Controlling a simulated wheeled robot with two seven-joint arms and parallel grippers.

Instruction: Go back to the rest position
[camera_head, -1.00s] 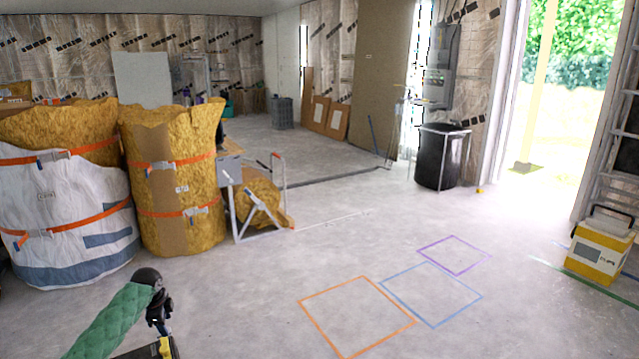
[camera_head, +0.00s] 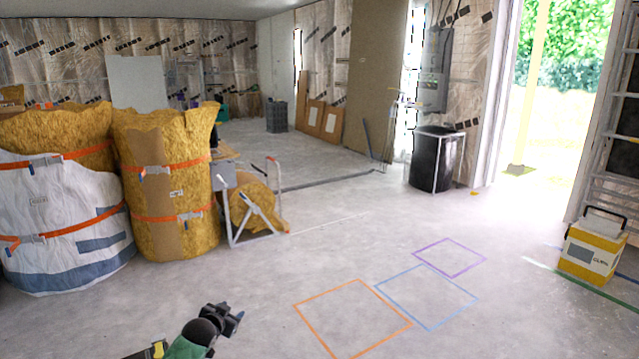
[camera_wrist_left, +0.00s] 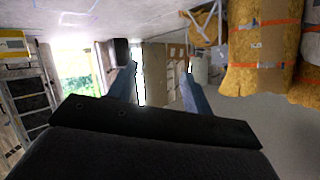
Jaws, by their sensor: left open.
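My left gripper (camera_head: 236,316) shows at the bottom of the head view, low over the left part of the floor, with a green sleeve on the arm behind it. It is open and empty. In the left wrist view its two fingers (camera_wrist_left: 158,80) stand apart with nothing between them. That view shows the room upside down. My right gripper is in neither view.
Orange (camera_head: 352,283), blue (camera_head: 462,290) and purple (camera_head: 477,252) outlines mark the bare floor. Yellow wrapped bundles (camera_head: 165,185) and a white sack (camera_head: 60,225) stand at left. A black bin (camera_head: 432,160) and a yellow box (camera_head: 590,250) stand at right. The middle floor is clear.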

